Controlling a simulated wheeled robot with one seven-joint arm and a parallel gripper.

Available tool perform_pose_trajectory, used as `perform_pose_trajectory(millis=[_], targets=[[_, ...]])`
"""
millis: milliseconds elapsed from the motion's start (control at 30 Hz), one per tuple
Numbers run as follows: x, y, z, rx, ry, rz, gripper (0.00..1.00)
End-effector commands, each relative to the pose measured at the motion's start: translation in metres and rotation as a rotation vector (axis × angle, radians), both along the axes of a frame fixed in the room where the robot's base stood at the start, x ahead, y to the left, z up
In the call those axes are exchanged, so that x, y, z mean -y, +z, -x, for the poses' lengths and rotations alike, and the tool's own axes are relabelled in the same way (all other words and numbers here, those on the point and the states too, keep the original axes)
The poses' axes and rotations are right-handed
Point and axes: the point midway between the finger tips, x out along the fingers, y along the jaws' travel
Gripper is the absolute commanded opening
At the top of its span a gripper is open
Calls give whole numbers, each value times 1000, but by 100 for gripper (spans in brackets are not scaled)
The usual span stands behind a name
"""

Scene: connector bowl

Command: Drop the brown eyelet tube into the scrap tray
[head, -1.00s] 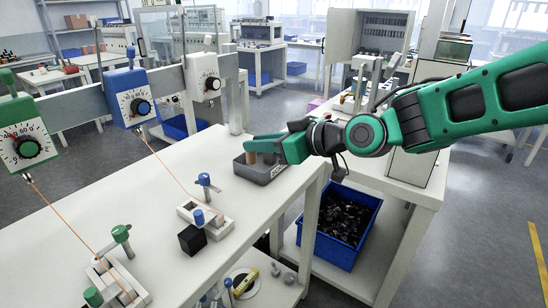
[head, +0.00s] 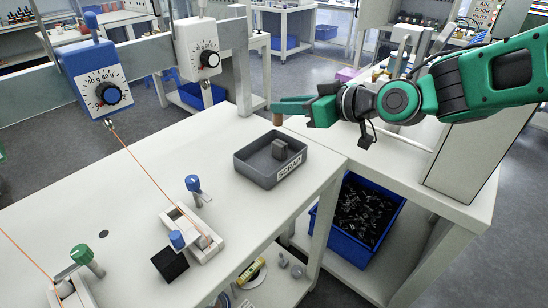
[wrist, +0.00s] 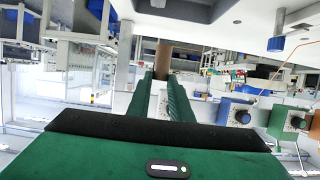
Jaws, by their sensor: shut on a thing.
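The brown eyelet tube (head: 277,119) hangs upright at the tips of my gripper (head: 279,106) in the head view. In the wrist view the tube (wrist: 163,60) sits between the far ends of the two green fingers (wrist: 160,82), which are shut on it. The grey scrap tray (head: 252,172), labelled SCRAP, stands near the right edge of the white table. The tube appears above and near the tray's back rim in the picture; its exact height and depth are hard to tell.
A blue-lever clamp fixture (head: 192,222) and a black block (head: 170,264) stand on the table left of the tray. An orange cord (head: 150,170) runs down from the blue dial box (head: 97,80). A blue bin (head: 358,225) sits low at right.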

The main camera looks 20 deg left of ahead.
Motion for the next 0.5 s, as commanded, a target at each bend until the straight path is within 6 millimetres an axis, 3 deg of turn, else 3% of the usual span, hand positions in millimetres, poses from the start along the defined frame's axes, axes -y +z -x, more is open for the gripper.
perform_pose_trajectory(millis=[200, 500], targets=[[1, -26, 0, -4, -1, 2, 0], [0, -46, 0, -1, 0, 0, 0]])
